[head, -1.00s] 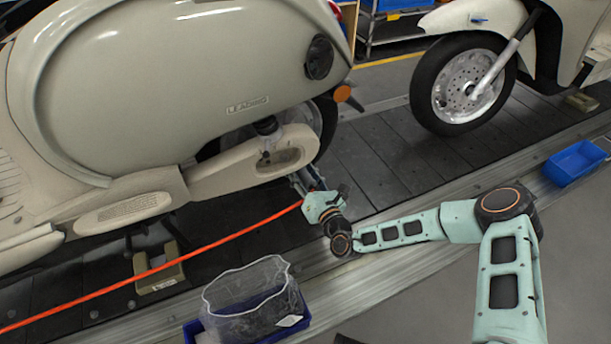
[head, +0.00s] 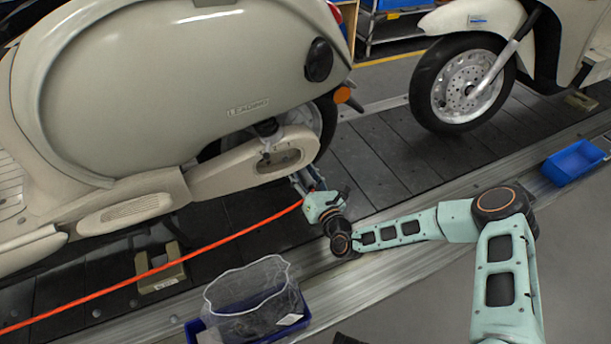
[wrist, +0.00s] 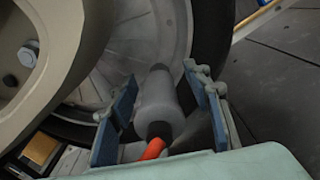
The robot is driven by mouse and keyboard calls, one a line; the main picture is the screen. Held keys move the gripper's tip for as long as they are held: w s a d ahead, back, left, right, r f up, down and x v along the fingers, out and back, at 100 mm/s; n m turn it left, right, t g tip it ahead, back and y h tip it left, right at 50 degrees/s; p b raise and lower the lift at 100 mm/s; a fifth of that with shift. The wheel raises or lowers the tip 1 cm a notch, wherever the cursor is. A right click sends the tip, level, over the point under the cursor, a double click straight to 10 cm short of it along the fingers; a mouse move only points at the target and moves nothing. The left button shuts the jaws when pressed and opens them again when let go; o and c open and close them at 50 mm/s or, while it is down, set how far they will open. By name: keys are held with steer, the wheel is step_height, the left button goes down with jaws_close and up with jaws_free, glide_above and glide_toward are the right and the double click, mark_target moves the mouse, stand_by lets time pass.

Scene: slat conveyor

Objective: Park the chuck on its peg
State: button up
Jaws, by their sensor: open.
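The chuck (wrist: 158,103) is a grey cylinder with a dark collar, and an orange-red hose (wrist: 154,149) joins its near end. In the wrist view it lies between the two fingers of my gripper (wrist: 163,82), which is open. Gaps show on both sides of the chuck. In the head view my gripper (head: 308,181) is low beside the near scooter's rear wheel (head: 327,122), and the hose (head: 150,272) runs to it from the lower left. The chuck's far tip points at the wheel; whether it touches there I cannot tell. I cannot make out a peg in either view.
The cream scooter (head: 170,90) stands close over my gripper on the dark slat conveyor (head: 385,165). A second scooter's front wheel (head: 465,88) is behind. A blue bin (head: 205,332) with a clear bag (head: 250,290) stands in front, another blue bin (head: 574,163) at right.

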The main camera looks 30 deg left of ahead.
mark_target(313, 189)
jaws_close()
stand_by(0.4)
steer(key=shift+s+d, duration=0.1)
steer(key=shift+p+v, duration=1.75)
steer(key=shift+v, duration=1.1)
steer(key=shift+r, duration=0.1)
